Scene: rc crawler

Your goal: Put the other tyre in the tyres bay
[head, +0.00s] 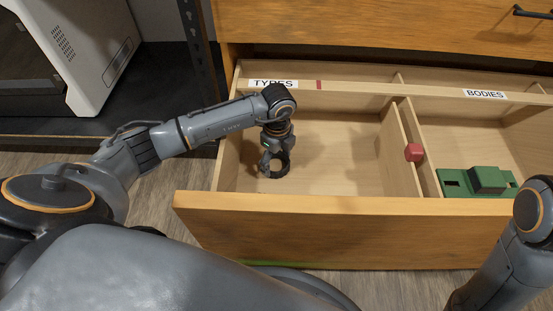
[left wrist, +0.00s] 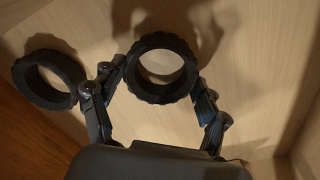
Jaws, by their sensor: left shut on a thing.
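My left gripper (left wrist: 160,90) is shut on a black tyre (left wrist: 137,88), with one finger on each side of it. In the head view the left gripper (head: 273,155) reaches down into the tyres bay (head: 340,145), near its front left, with the dark tyre ring (head: 283,170) at its fingers. I cannot tell whether the held tyre touches the bay floor. A second black tyre (left wrist: 18,72) lies on the wooden floor to the left in the left wrist view; I cannot make it out separately in the head view. My right gripper is out of view.
The drawer (head: 330,225) is pulled open. A divider (head: 396,150) separates the bays. A green body part (head: 488,180) lies in the bodies bay, and a small red block (head: 414,152) is at the divider. The right part of the tyres bay is clear.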

